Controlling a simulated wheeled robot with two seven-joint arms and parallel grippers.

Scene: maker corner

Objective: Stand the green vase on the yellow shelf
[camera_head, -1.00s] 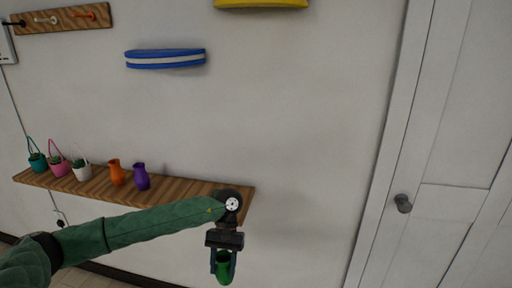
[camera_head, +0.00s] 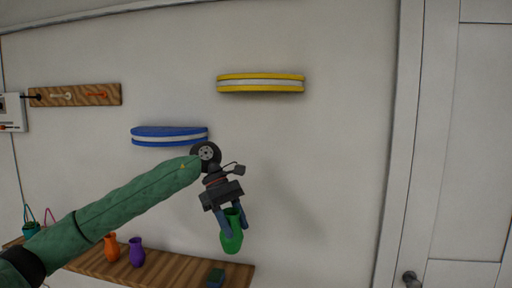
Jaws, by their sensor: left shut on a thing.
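The green vase (camera_head: 232,242) is held by my left gripper (camera_head: 231,220), which is shut on its upper part. The vase hangs slightly tilted in front of the wall, above the right end of the wooden shelf in the picture. The yellow shelf (camera_head: 260,88) is on the wall above and a little right of the gripper, with its yellow and white front edge showing. Its top surface cannot be seen from here. My right gripper is not in view.
A blue shelf (camera_head: 169,141) is on the wall left of my gripper. The wooden shelf (camera_head: 180,270) below bears an orange vase (camera_head: 111,248), a purple vase (camera_head: 136,252) and a small dark green item (camera_head: 215,278). A hook rail (camera_head: 80,95) hangs at left; a door (camera_head: 465,150) stands at right.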

